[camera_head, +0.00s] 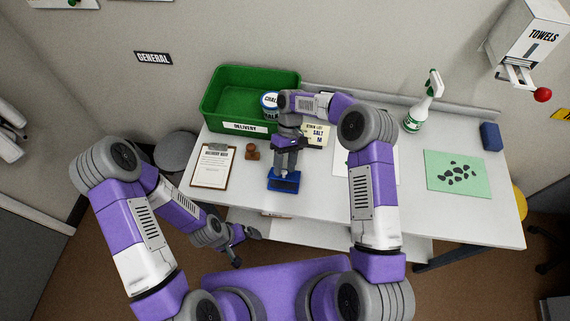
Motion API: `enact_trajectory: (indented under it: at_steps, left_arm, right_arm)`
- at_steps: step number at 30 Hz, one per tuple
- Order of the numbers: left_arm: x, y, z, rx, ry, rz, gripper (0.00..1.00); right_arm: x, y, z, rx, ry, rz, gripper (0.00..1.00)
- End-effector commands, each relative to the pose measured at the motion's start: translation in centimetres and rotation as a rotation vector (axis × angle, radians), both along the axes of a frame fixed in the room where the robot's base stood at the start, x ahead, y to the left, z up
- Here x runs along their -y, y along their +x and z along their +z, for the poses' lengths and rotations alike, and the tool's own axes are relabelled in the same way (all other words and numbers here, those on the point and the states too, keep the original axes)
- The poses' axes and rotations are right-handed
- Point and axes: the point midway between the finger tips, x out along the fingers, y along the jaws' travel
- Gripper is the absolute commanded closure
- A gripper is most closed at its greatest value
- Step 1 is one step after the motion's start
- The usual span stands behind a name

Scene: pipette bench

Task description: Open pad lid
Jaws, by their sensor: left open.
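The blue ink pad (284,184) lies near the front edge of the white bench, left of its middle. My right gripper (285,173) points down right over the pad and covers part of it. Its fingertips are too small and overlapped to tell whether they are apart, or whether they touch the lid. How far the lid is raised is unclear. My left gripper (245,247) is open and empty, in front of the bench and below its front edge, away from the pad.
A small brown stamp (252,152) and a clipboard (213,166) lie left of the pad. A green delivery bin (222,111) stands behind, with a round labelled tin at its right. A white card (318,135) stands behind my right gripper. A spray bottle (415,117), green mat (440,160) and blue block (491,136) are right.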

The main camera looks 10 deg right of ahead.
Motion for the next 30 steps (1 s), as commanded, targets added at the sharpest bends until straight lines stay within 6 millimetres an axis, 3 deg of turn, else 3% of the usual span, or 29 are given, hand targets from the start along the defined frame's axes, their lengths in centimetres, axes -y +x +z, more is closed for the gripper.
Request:
enact_trajectory:
  at_steps: [10, 21, 30]
  left_arm:
    - [0.0, 0.0, 0.0, 0.0, 0.0, 0.0, 0.0]
    - [0.0, 0.0, 0.2, 0.0, 0.0, 0.0, 0.0]
    - [0.0, 0.0, 0.3, 0.0, 0.0, 0.0, 0.0]
  right_arm:
    - [0.1, 0.3, 0.3, 0.001, -0.001, -0.001, 0.52]
    - [1.0, 3.3, 4.7, 0.002, 0.0, 0.0, 0.52]
    - [1.4, 4.2, 6.2, 0.0, -0.001, 0.0, 0.52]
